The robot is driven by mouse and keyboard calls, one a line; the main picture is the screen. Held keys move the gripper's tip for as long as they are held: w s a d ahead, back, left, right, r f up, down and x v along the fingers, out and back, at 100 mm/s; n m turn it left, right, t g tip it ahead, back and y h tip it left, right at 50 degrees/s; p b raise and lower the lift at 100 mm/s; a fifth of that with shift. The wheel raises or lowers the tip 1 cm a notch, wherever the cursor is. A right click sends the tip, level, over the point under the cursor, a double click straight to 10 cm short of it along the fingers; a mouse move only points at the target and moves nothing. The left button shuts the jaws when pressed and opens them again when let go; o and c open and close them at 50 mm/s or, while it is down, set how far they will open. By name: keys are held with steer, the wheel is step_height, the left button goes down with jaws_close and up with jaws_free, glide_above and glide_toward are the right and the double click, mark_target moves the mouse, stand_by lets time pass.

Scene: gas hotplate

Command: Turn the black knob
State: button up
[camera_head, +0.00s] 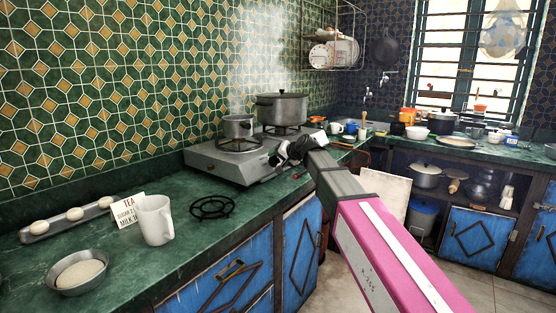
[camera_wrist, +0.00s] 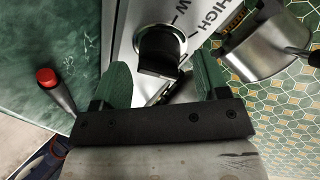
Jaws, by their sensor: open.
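The black knob (camera_wrist: 157,52) sits on the front panel of the gas hotplate (camera_head: 212,162), with the words HIGH and a partly hidden one ending in W printed beside it in the wrist view. My gripper (camera_wrist: 162,72) is open, with its two green-looking fingers apart on either side of the knob's lower part in that view. I cannot tell whether a finger touches the knob. In the head view my gripper (camera_head: 288,152) is at the hotplate's front right, and the knob cannot be made out there.
Steaming pots (camera_head: 282,108) stand on the burners. A red-tipped object (camera_wrist: 48,80) lies on the green counter left of my gripper in the wrist view. A white mug (camera_head: 154,220), a loose burner grate (camera_head: 212,207) and a metal bowl (camera_head: 77,273) stand on the counter at left.

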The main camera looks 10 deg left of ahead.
steer(key=v, duration=1)
steer(key=s+d+f+g+h, duration=0.1)
steer(key=s+d+f+h, duration=0.2)
steer(key=d+f, duration=0.7)
steer(key=s+d+f+g+h, duration=0.25)
steer(key=d+f, duration=0.55)
steer(key=f, duration=0.4)
steer(key=s+d+f+g+h, duration=0.15)
steer(key=s+d+f, duration=0.25)
steer(key=d+f, duration=0.6)
steer(key=s+d+f+m+g+h, duration=0.1)
steer(key=s+d+f+h, duration=0.2)
steer(key=s+d+f, duration=0.5)
steer(key=shift+s+d+f+g, duration=0.4)
steer(key=shift+s+f, duration=0.45)
steer(key=shift+s, duration=0.2)
steer(key=shift+a, duration=0.1)
